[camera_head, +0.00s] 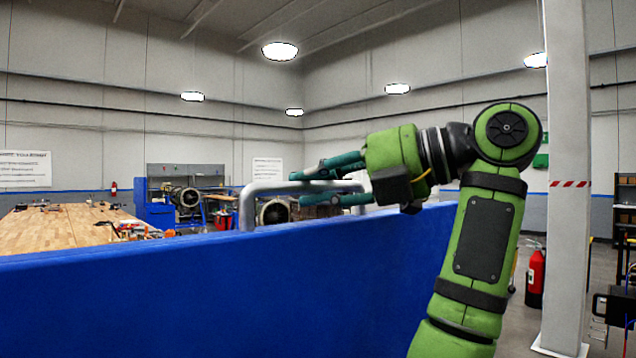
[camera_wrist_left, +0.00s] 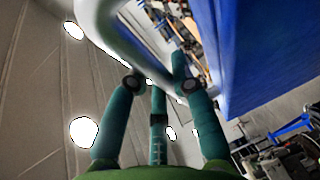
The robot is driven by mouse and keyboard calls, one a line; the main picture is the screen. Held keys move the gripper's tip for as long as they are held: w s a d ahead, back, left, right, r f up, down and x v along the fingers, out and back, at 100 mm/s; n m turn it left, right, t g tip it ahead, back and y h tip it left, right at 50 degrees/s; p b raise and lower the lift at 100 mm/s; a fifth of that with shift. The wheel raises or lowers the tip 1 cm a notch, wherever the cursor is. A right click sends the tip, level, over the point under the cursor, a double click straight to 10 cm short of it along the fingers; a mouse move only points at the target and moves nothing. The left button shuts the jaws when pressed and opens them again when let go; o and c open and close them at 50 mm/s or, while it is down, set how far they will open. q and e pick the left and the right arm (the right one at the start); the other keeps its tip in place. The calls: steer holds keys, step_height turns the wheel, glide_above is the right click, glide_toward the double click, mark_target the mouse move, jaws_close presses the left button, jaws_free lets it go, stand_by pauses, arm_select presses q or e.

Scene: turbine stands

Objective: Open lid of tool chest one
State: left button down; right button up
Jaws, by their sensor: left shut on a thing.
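The blue panel of the tool chest (camera_head: 190,300) fills the lower part of the head view, its top edge rising to the right. I cannot tell from here how far the lid is open. A grey tubular handle (camera_head: 247,208) stands up at its far top edge. My left gripper (camera_head: 318,189) has its teal fingers around the handle's right part and is shut on it. In the left wrist view the handle (camera_wrist_left: 118,45) passes between the fingers of the gripper (camera_wrist_left: 157,85), and the blue panel (camera_wrist_left: 262,55) is at the right. My right gripper is not in view.
A wooden workbench (camera_head: 65,228) with tools lies beyond the panel at left. Turbine engines (camera_head: 187,198) stand behind it.

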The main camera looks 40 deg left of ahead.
arm_select(q)
steer(key=a+f, duration=0.1)
steer(key=a, duration=0.9)
steer(key=shift+w+a, duration=0.35)
steer(key=shift+w, duration=0.1)
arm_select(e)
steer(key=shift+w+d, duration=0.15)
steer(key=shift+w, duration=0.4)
arm_select(q)
steer(key=c, duration=1.1)
jaws_free()
steer(key=shift+o, duration=0.3)
steer(key=shift+v, duration=6.05)
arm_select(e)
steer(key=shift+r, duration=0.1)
